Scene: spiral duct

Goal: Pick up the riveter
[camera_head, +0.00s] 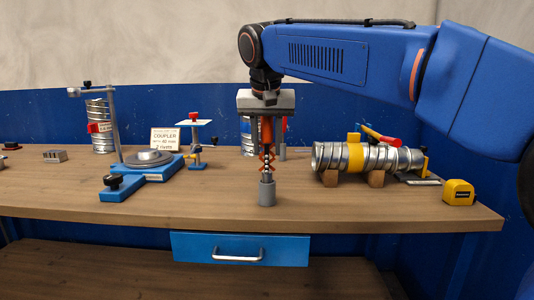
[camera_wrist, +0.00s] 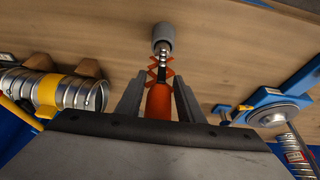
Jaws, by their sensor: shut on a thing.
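The riveter (camera_head: 267,132) has an orange body with an orange lattice of crossed links and a dark and silver shaft below it. It is upright, with its lower end at a grey cylindrical holder (camera_head: 267,192) near the table's front edge. I cannot tell whether the tip is still inside the holder. My gripper (camera_head: 266,112) points down and is shut on the orange body from above. In the wrist view the orange body of the riveter (camera_wrist: 160,100) sits between my two grey fingers (camera_wrist: 159,102), with the grey holder (camera_wrist: 164,35) beyond it.
A spiral duct (camera_head: 390,158) with a yellow band rests on wooden blocks to the right, near a yellow tape measure (camera_head: 459,192). A blue fixture (camera_head: 143,176) with a round plate and post stands left. A coupler sign (camera_head: 164,139) stands behind it. A drawer (camera_head: 240,249) is below.

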